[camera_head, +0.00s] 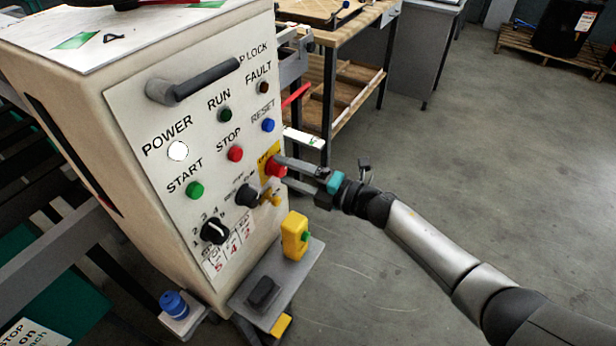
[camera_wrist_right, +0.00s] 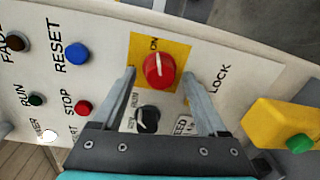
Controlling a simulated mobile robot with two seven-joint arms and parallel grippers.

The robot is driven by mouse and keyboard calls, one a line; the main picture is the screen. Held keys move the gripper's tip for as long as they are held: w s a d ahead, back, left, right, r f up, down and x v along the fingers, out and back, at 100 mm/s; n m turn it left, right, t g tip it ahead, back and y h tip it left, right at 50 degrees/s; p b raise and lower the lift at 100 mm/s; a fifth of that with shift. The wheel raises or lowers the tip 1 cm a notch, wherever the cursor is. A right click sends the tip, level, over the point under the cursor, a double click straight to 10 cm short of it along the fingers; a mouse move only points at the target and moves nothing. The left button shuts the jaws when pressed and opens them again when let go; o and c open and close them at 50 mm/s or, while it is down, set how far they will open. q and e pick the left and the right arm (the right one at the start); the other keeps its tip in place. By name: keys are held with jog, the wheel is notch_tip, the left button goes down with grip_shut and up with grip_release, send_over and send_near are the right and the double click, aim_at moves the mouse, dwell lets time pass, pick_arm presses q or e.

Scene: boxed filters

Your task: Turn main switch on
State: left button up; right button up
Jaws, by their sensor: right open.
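The main switch, a red round knob (camera_head: 276,170) on a yellow plate, sits at the right edge of the control panel. In the right wrist view the knob (camera_wrist_right: 159,71) has a white line running roughly up and down the picture, and an ON label is above it. My right gripper (camera_head: 282,172) is open, with one finger on each side of the knob. In the right wrist view the fingers (camera_wrist_right: 160,76) show gaps to the knob, though I cannot tell their exact depth. My left gripper is not in view.
The panel (camera_head: 205,120) holds a white POWER lamp (camera_head: 178,151), a green START button (camera_head: 195,190), a red STOP button (camera_head: 235,153) and black selectors. A yellow box with a green button (camera_head: 295,236) stands on a ledge below the gripper. Open floor lies to the right.

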jog(key=f+v, duration=0.1)
jog(key=v, duration=1.4)
jog(key=shift+r, duration=0.5)
jog(key=d+f+m+t+h+b, duration=0.1)
jog(key=d+f+m+h, duration=0.2)
jog(key=f+m, duration=0.3)
jog(key=d+f+m+t+h+b, duration=0.1)
jog(key=d+f+m+t+h, duration=0.2)
jog(key=f, duration=0.5)
jog(key=s+d+f+m+g+h+b, duration=0.1)
jog(key=s+d+f+m+g+h, duration=0.15)
jog(key=s+f+m, duration=0.4)
jog(key=s+d+f+m+g+h+b, duration=0.1)
jog(key=d+f+m+h, duration=0.15)
jog(key=f, duration=0.75)
jog(key=s+f+m+g+h+b, duration=0.1)
jog(key=s+f+m+g+h, duration=0.35)
jog(key=s+f, duration=0.9)
jog(key=s+a+f+m+g, duration=0.2)
jog(key=s+f, duration=0.1)
jog(key=s, duration=0.6)
jog(key=s+a+f+m+g+y+b, duration=0.1)
jog(key=s+a+f+m+g, duration=0.1)
jog(key=s, duration=0.7)
jog(key=shift+s+a+f+m+g+b, duration=0.3)
jog(key=shift+s+a+f+m+g, duration=0.1)
jog(key=shift+a+m+g, duration=0.3)
jog(key=shift+d+y, duration=0.15)
jog(key=shift+y, duration=0.1)
